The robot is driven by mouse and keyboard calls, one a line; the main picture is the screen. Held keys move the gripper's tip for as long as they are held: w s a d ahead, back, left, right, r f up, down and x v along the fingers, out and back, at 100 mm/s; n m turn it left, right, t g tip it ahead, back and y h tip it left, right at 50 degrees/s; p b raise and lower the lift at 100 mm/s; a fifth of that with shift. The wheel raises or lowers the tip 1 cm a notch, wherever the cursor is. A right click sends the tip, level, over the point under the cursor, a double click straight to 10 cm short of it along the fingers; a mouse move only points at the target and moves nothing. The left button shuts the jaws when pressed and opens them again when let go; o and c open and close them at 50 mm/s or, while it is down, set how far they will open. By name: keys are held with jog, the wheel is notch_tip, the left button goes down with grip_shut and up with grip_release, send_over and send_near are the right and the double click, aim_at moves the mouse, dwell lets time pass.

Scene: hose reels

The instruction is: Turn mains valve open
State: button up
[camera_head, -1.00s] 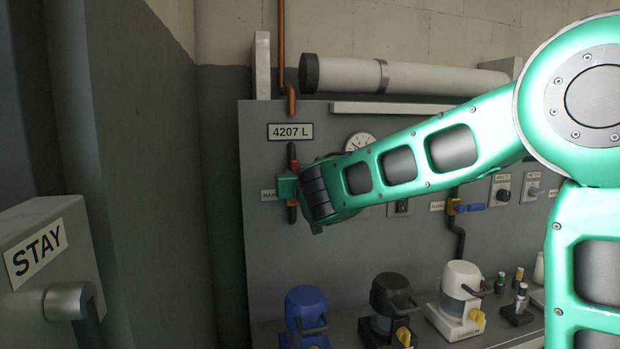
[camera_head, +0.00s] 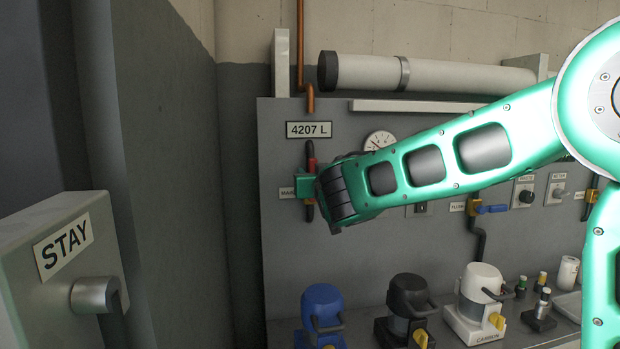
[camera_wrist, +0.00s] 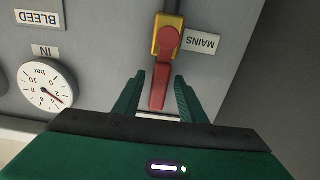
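The mains valve has a red lever (camera_wrist: 162,75) on a yellow body (camera_wrist: 166,30), beside a "MAINS" label (camera_wrist: 201,41). The wrist view shows the wall upside down. In the head view the red lever (camera_head: 311,161) shows upright above my green gripper, with the label (camera_head: 287,193) to the left. My gripper (camera_wrist: 157,98) is open, with one green finger on each side of the lever. Narrow gaps show between lever and fingers, so I see no clamping. In the head view my gripper (camera_head: 306,187) covers the valve body.
A pressure gauge (camera_head: 379,141) is right of the valve, and a "4207 L" plate (camera_head: 309,130) is above it. Blue (camera_head: 322,310), black (camera_head: 408,305) and white (camera_head: 482,285) units stand below. A grey "STAY" box (camera_head: 63,247) is at the left front.

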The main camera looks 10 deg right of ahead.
jog(key=s, duration=1)
jog(key=shift+s+d, duration=0.15)
jog(key=shift+d, duration=0.05)
jog(key=shift+d+f, duration=0.1)
jog(key=s+d+f+m+g+h, duration=0.1)
jog(key=s+d+f+g+h, duration=0.15)
jog(key=s+d+f, duration=0.4)
jog(key=s+d+f+m+g+h, duration=0.1)
jog(key=d+f+m+g, duration=0.2)
jog(key=d, duration=0.6)
jog(key=s+d+f+g+h, duration=0.1)
jog(key=s+d+f+g, duration=0.2)
jog(key=d+f, duration=0.4)
jog(key=s+d+f+m+g, duration=0.1)
jog(key=s+d+f+g, duration=0.2)
jog(key=s, duration=0.4)
jog(key=s+d+f+m+g, duration=0.1)
jog(key=s+d+f+g, duration=0.2)
jog(key=s, duration=0.4)
jog(key=s+f+g+y, duration=0.1)
jog(key=s+f+y, duration=0.1)
jog(key=s, duration=0.6)
jog(key=s+a+f+m+g+y, duration=0.1)
jog(key=s+f+g+y, duration=0.1)
jog(key=s, duration=0.5)
jog(key=shift+s+a+f, duration=0.2)
jog(key=shift+s+a, duration=0.05)
jog(key=shift+s, duration=0.1)
jog(key=shift+g, duration=0.25)
